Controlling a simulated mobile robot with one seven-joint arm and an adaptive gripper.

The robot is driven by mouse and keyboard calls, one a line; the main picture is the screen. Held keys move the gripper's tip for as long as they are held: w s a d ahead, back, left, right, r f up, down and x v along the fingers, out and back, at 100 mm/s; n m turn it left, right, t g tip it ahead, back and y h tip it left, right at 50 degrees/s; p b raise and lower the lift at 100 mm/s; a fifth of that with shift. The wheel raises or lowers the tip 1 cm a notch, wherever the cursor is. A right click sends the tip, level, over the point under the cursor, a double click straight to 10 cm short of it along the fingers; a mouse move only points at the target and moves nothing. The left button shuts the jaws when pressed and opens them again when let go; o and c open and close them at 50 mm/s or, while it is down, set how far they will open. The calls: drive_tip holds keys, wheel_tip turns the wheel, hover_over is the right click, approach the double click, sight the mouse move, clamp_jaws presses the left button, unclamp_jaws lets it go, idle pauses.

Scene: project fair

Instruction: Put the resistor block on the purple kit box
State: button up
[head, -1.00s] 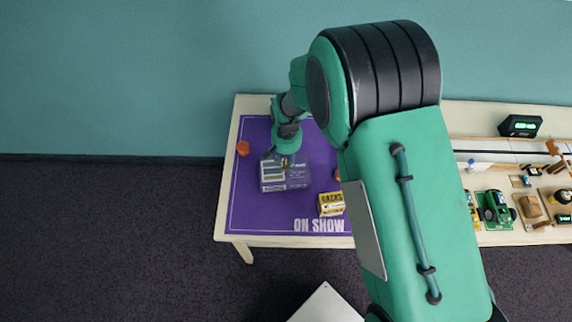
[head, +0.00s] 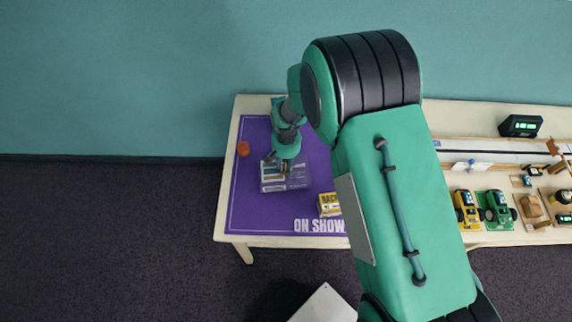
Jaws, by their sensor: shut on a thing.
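The purple kit box (head: 298,183) lies on the purple mat in the head view, a flat greyish-purple box with a printed top. My gripper (head: 283,165) points down over the box's top and is shut on a small tan and dark piece, which I take as the resistor block (head: 284,171). The block is small and partly hidden by the fingers. It is over the box's top face; I cannot tell whether it touches it.
The purple mat (head: 245,205) covers the table's left part. A yellow box (head: 329,203) and an orange object (head: 243,148) stand on it. My arm hides the table's middle.

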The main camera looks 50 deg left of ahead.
sight(286, 165)
drive_tip(key=shift+f, duration=0.1)
drive_tip(key=o, duration=1.2)
drive_tip(key=shift+c, duration=0.2)
wheel_tip(286, 165, up, 12)
drive_tip(key=p, duration=0.1)
idle(0.4)
idle(0.4)
